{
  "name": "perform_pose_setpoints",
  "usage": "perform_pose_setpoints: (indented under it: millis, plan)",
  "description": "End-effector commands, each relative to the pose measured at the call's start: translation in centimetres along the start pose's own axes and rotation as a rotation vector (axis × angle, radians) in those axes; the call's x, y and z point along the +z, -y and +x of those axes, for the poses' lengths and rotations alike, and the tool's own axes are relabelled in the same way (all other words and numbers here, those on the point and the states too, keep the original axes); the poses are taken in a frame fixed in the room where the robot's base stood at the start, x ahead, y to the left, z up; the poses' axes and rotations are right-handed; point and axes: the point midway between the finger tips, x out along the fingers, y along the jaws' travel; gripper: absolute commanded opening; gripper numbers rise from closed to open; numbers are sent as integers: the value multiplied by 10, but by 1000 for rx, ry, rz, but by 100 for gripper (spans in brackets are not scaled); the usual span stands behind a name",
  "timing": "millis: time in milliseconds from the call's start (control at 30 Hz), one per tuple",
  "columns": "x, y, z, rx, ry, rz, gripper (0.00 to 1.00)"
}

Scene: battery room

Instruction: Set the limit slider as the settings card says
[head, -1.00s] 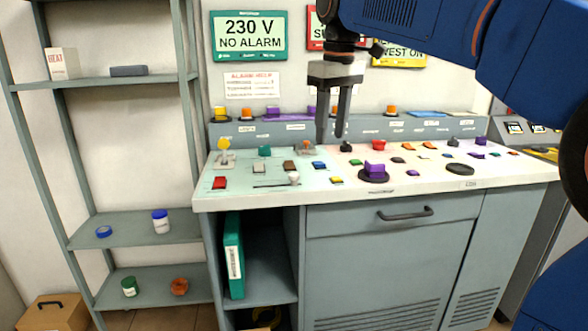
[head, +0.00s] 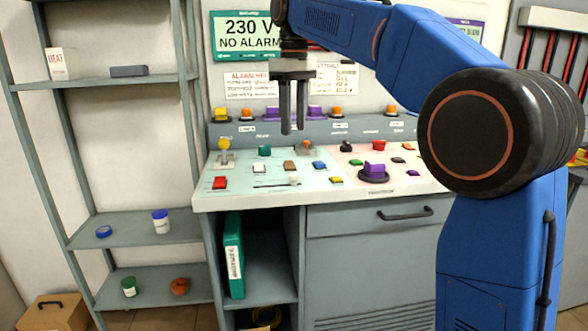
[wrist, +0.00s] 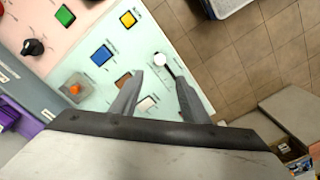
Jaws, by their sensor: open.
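The limit slider appears to be the pale round knob (head: 293,179) on a thin dark slot at the front of the pale green panel. The knob stands at the slot's right end in the head view. The white knob (wrist: 160,59) also shows in the wrist view, just beyond my fingertips. My gripper (head: 292,128) is open and empty, above the back part of the panel and apart from the knob. Its two fingers (wrist: 158,82) are spread in the wrist view. Two printed papers hang on the wall, a left one (head: 252,83) and a right one (head: 337,78); their small text is unreadable.
Close to the slider are a red button (head: 220,182), a blue button (head: 320,165), a yellow button (head: 337,180) and a lever (head: 225,157). A purple control (head: 374,171) stands to the right. Shelves (head: 130,232) stand at the left. My arm hides the desk's right part.

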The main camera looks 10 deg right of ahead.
Motion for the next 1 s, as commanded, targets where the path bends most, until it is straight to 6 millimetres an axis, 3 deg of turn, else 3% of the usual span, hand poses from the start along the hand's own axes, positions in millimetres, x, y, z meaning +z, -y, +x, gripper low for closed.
perform_pose_setpoints:
  millis: [600,800,1000]
  plan:
    - [1,0,106,-1,2,1,42]
    - [0,0,125,0,0,1,42]
    - [0,0,130,0,0,1,42]
